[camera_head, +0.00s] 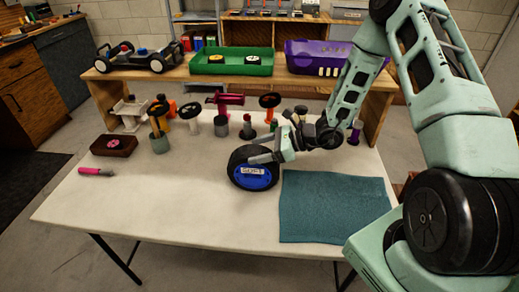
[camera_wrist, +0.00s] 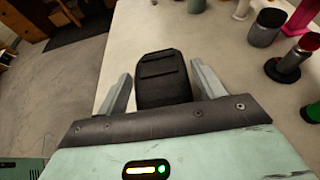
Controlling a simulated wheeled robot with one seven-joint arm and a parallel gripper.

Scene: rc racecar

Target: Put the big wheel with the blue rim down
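The big wheel with the blue rim (camera_head: 253,177) has a black tyre and a white label on its front. It stands upright at the middle of the white table, left of the teal cloth, and its lower edge appears to meet the tabletop. My gripper (camera_head: 264,154) reaches over it from the right, with one finger in front of its upper face. In the wrist view the black tread (camera_wrist: 163,80) lies between the two fingers of my gripper (camera_wrist: 164,88). A narrow gap seems to show on each side of it. The far finger is hidden in the head view.
The teal cloth (camera_head: 335,208) lies flat at right. Several small parts and tools, including a pink-handled one (camera_head: 96,172) and a brown box (camera_head: 114,145), stand behind and left. A shelf holds a car chassis (camera_head: 140,58), green tray (camera_head: 232,69) and purple bin (camera_head: 318,60). The front left tabletop is clear.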

